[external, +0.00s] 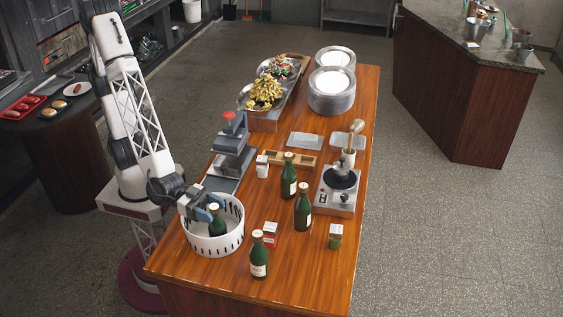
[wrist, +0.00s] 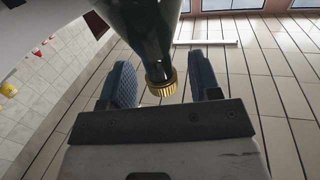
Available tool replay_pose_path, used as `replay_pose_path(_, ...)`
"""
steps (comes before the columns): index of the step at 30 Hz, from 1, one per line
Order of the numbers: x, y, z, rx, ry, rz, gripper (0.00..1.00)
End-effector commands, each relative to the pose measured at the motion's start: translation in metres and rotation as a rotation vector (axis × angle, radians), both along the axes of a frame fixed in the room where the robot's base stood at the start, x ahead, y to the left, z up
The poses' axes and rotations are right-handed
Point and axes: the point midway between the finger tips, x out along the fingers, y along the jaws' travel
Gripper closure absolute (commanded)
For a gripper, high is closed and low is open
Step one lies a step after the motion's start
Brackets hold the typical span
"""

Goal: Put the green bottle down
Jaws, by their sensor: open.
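A green bottle (external: 216,222) stands inside the white slotted basket (external: 226,245) at the near left of the table. My gripper (external: 202,207) is at the basket's rim, close beside that bottle's upper part. In the wrist view a dark green bottle with a gold cap (wrist: 160,75) shows close up, its cap near the space between my two fingers (wrist: 165,88). The fingers are apart, with gaps on both sides of the cap. Other green bottles stand on the table: one at the front (external: 259,258), one at the middle right (external: 303,208) and one behind it (external: 289,176).
A red-and-white box (external: 270,234) stands close right of the basket, and a green-labelled box (external: 335,237) near the right edge. A grey press (external: 232,150), a burner (external: 337,195) and stacked plates (external: 332,92) stand farther back. Bare wood lies at the front right.

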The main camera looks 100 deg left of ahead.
Motion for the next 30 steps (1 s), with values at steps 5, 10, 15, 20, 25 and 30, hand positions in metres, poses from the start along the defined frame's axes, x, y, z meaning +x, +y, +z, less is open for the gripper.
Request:
replay_pose_path(5,-0.003,0.001,0.026,-0.003,-0.002,0.0,0.43)
replay_pose_path(10,-0.002,0.001,0.05,-0.003,-0.002,0.001,0.43)
replay_pose_path(15,-0.002,0.0,0.064,0.0,-0.001,0.0,0.43)
replay_pose_path(20,-0.002,0.0,0.07,0.0,0.0,0.0,0.43)
replay_pose_path(25,-0.002,0.001,0.07,0.0,0.0,0.001,0.43)
replay_pose_path(30,-0.002,0.001,0.07,0.0,0.0,0.001,0.43)
